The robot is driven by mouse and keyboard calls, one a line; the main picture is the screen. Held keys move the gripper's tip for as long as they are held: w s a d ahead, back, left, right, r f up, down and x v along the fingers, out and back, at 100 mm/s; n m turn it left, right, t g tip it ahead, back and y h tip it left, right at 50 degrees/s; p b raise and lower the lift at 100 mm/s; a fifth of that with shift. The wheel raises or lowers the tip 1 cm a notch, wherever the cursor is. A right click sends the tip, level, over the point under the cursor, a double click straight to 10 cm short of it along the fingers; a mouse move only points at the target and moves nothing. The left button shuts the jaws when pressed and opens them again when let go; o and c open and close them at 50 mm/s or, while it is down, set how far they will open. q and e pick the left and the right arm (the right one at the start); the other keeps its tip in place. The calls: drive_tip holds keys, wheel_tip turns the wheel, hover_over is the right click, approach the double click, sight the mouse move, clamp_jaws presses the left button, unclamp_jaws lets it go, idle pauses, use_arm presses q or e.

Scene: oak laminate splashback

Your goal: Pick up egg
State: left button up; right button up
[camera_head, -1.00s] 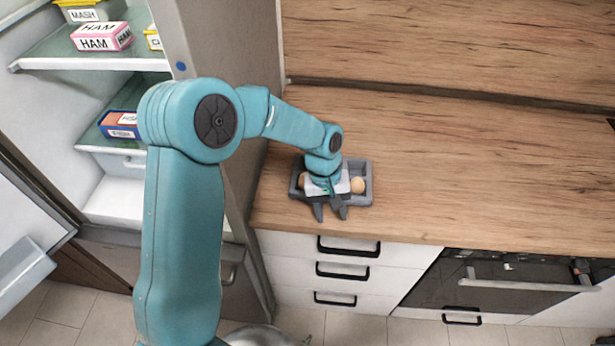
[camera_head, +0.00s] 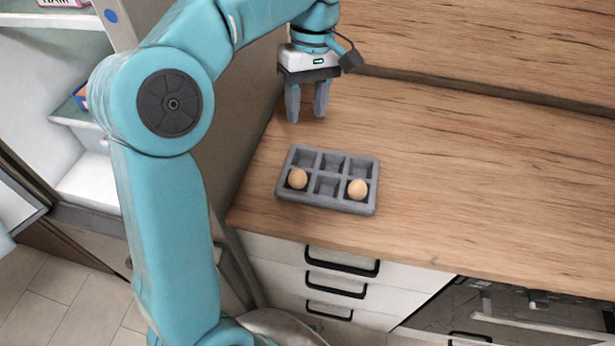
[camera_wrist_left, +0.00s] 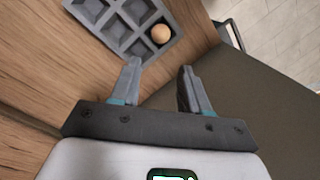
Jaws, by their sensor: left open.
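A grey egg tray (camera_head: 327,187) with six-pocket style compartments lies on the wooden worktop. One brown egg (camera_head: 298,179) sits in its front left pocket and another egg (camera_head: 357,189) in its front right pocket; the other pockets are empty. My left gripper (camera_head: 306,118) is open and empty, above the worktop behind the tray, apart from it. In the left wrist view the open fingers (camera_wrist_left: 159,80) show below the tray (camera_wrist_left: 113,22), with one egg (camera_wrist_left: 161,34) in view. My right gripper is not in view.
The wooden worktop (camera_head: 470,180) is clear to the right of the tray. An open fridge with shelves (camera_head: 75,112) stands at the left. Drawers with black handles (camera_head: 342,262) are below the worktop's front edge.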

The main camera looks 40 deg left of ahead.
use_arm(q)
drive_tip(key=b, duration=0.2)
hover_over(298, 171)
drive_tip(key=f, duration=0.6)
drive_tip(key=w+f, duration=0.1)
drive_tip(key=f, duration=0.2)
drive_tip(key=shift+a+f, duration=0.25)
drive_tip(key=shift+f, duration=0.15)
drive_tip(key=shift+d+f, duration=0.15)
drive_tip(key=shift+f, duration=0.4)
drive_tip(key=f, duration=0.5)
drive_tip(key=shift+s, duration=0.3)
drive_tip(key=shift+s+r, duration=0.1)
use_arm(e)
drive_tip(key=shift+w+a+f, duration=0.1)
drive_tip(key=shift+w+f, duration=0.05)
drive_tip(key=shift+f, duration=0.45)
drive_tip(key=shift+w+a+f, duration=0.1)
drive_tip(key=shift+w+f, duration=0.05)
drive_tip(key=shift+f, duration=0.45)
use_arm(q)
drive_tip(key=c, duration=0.7)
